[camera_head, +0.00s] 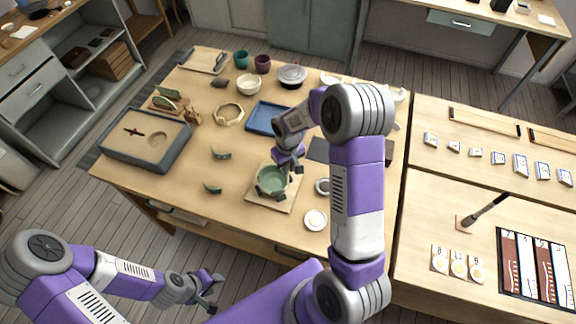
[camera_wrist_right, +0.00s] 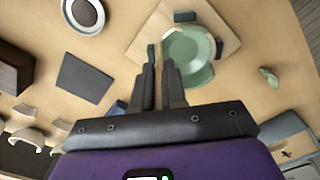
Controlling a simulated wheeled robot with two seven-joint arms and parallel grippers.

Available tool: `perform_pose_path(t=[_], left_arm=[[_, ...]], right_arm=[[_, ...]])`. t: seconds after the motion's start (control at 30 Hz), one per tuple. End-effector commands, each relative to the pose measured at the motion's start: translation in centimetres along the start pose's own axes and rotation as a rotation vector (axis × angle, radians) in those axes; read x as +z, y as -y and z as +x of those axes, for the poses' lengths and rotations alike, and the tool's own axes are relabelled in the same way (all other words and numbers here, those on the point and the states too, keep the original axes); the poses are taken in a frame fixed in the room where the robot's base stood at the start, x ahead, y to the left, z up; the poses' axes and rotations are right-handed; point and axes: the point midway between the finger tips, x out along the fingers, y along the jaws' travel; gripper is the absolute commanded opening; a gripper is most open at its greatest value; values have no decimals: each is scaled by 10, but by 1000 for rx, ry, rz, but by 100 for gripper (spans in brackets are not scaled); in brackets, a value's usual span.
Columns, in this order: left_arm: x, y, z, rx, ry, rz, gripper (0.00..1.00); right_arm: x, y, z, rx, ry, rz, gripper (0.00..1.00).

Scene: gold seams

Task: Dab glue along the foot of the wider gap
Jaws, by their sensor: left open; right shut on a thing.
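A green bowl (camera_head: 270,182) stands on a light wooden board (camera_head: 285,206); the bowl also shows in the right wrist view (camera_wrist_right: 188,48). Its gaps cannot be made out clearly. Two loose green shards, one (camera_head: 221,154) and another (camera_head: 212,188), lie on the table left of the board. My right gripper (camera_head: 289,168) is at the bowl's far right rim. In the right wrist view it (camera_wrist_right: 160,66) is shut on a thin tan stick (camera_wrist_right: 152,52), beside the bowl's edge; the stick's tip is hard to see. My left gripper (camera_head: 209,287) is open and empty, off the table's front.
A sand tray (camera_head: 118,150) stands at the table's left. Small round dishes (camera_head: 315,220) are right of the board. The table's front left is clear.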

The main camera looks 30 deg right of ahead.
Motion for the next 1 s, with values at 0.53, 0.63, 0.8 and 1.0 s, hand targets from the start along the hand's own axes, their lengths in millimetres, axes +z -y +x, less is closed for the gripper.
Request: perform_pose_path(t=[0.53, 0.63, 0.8, 1.0], left_arm=[[0, 0, -1, 0, 0, 0, 43], [0, -1, -2, 0, 0, 0, 43], [0, -1, -3, 0, 0, 0, 43], [0, -2, -5, 0, 0, 0, 43]], right_arm=[[0, 0, -4, 0, 0, -1, 0], [-2, -1, -4, 0, 0, 0, 0], [-8, -4, -5, 0, 0, 2, 0], [-17, -8, -6, 0, 0, 1, 0]])
